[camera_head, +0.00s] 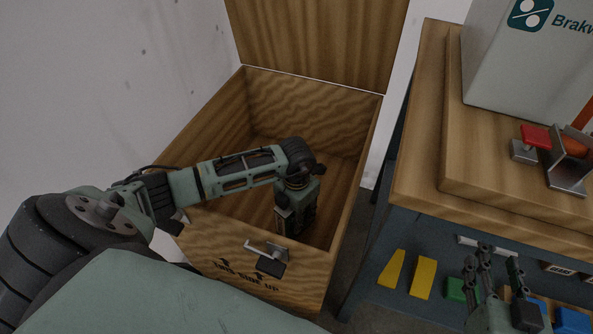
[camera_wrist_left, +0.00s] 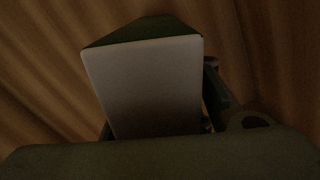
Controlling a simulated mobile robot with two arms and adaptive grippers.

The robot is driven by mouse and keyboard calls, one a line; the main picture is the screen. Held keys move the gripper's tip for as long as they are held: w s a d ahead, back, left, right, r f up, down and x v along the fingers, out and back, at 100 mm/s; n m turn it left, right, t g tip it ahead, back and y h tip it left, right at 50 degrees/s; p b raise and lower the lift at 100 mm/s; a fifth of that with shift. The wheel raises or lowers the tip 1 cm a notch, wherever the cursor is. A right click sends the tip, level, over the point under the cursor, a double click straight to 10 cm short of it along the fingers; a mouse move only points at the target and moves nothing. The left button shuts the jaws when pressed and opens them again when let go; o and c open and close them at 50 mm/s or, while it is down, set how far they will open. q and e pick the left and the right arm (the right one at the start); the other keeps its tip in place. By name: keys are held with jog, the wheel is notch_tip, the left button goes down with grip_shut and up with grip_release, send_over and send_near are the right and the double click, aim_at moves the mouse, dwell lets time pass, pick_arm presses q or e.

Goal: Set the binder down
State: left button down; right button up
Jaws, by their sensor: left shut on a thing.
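The binder (camera_wrist_left: 150,85) shows in the left wrist view as a pale grey rectangular face with a dark green side. My left gripper (camera_wrist_left: 160,125) is shut on it, with a dark finger visible at its right. In the head view my left gripper (camera_head: 296,212) points down inside an open wooden crate (camera_head: 215,258). The binder cannot be made out there, and I cannot tell whether it touches the crate floor. My right gripper (camera_head: 494,262) is at the lower right, with its fingers apart and empty, in front of the workbench.
The crate's lid (camera_head: 315,35) stands open at the back. A latch (camera_head: 268,256) is on its front wall. A wooden-topped workbench (camera_head: 415,165) stands to the right, carrying a grey machine (camera_head: 520,65) and a red-handled clamp (camera_head: 537,137). Yellow pieces (camera_head: 424,277) and coloured bins are on its front.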

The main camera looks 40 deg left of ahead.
pick_arm(q)
jog(key=shift+f, duration=0.1)
jog(key=c, duration=1.2)
grip_release()
pick_arm(e)
jog(key=shift+w+r, duration=0.1)
jog(key=shift+r, duration=0.25)
pick_arm(q)
notch_tip(320, 180, up, 12)
jog(key=p, duration=0.3)
jog(key=shift+f, duration=0.25)
jog(key=shift+r, duration=0.4)
pick_arm(e)
jog(key=s+d+f+g+h, duration=0.2)
jog(key=s+d+f+g, duration=0.2)
jog(key=s+f+g, duration=0.4)
jog(key=shift+s+d+f+g, duration=0.4)
jog(key=shift+s+f, duration=1.7)
jog(key=shift+f, duration=0.05)
